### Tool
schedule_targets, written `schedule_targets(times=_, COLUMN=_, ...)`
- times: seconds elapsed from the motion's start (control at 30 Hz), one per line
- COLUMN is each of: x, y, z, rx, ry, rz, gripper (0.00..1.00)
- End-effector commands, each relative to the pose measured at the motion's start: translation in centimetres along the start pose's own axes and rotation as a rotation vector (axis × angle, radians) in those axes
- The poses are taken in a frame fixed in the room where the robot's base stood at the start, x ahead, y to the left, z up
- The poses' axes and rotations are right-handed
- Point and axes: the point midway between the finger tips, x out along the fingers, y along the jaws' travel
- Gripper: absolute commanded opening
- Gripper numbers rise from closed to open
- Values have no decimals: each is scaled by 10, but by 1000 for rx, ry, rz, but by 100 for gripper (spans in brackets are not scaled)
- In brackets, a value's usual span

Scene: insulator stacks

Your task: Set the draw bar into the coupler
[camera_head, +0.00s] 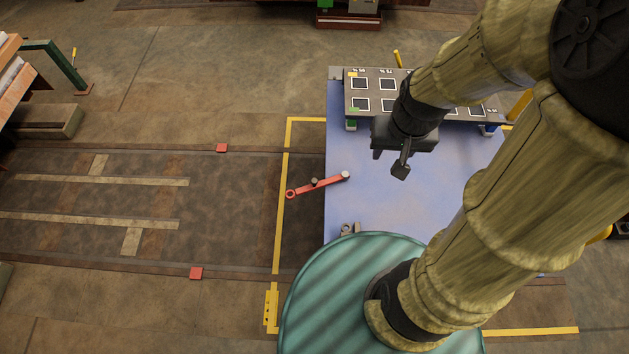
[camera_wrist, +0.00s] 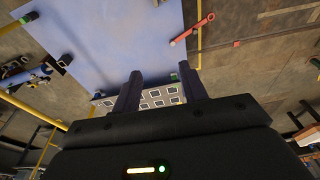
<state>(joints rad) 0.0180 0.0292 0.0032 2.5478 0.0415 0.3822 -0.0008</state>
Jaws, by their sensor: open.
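The red draw bar (camera_head: 325,184) lies across the left edge of the blue table (camera_head: 420,200). Its ring end sticks out past the edge, and a grey knob is at its other end. It also shows at the upper right in the wrist view (camera_wrist: 190,31). My gripper (camera_head: 389,160) is open and empty, above the table, right of and apart from the bar; in the wrist view its two fingers (camera_wrist: 160,72) are spread. A small grey bracket (camera_head: 349,229) at the table's lower left may be the coupler; I cannot tell for sure.
A dark panel with white-framed squares (camera_head: 375,93) stands along the table's back edge. A yellow line (camera_head: 280,200) runs on the floor left of the table. A teal ribbed round surface (camera_head: 330,285) covers the table's front. The table's middle is clear.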

Motion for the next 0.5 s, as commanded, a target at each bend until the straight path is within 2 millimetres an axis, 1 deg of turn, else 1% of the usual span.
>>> schedule_targets(times=0.03, x=22, y=2, z=6, rx=35, ry=-37, rz=-7, gripper=43)
schedule_targets(times=0.07, x=32, y=2, z=9, rx=61, ry=-60, rz=-14, gripper=43)
schedule_targets(times=0.23, x=96, y=2, z=31, rx=242, ry=-232, rz=-71, gripper=43)
schedule_targets(times=0.4, x=155, y=-5, z=48, rx=438, ry=-408, rz=-156, gripper=43)
schedule_targets(times=0.5, x=187, y=-12, z=55, rx=552, ry=-506, rz=-216, gripper=43)
